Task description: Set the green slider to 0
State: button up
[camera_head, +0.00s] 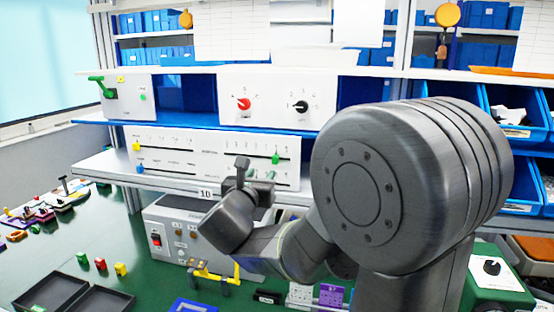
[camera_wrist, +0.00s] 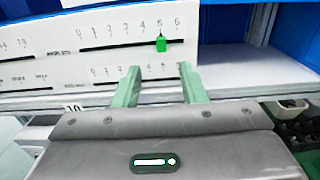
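The green slider (camera_head: 276,158) sits near the right end of the upper right scale on the white slider panel (camera_head: 210,172). In the wrist view the green slider (camera_wrist: 161,44) stands at about the 5 mark, with 0 at the far left end of its black slot. My gripper (camera_wrist: 158,72) is open and empty in the wrist view. Its two fingers point at the panel, one on each side of the slider's line, with the slider beyond the tips. In the head view my gripper (camera_head: 241,164) is in front of the panel, left of the slider.
Further sliders, one yellow (camera_head: 136,147) and one blue (camera_head: 140,169), sit at the panel's left. Above are a red knob (camera_head: 243,104) and a black knob (camera_head: 301,107). A grey box with a red switch (camera_head: 156,240) stands below. Blue bins (camera_head: 515,110) are at the right.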

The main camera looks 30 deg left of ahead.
aim_at(274, 157)
jog(key=p+x, duration=0.2)
jog(key=x, duration=1)
jog(key=shift+d+f+p, duration=0.1)
jog(key=shift+p, duration=0.25)
grip_shut()
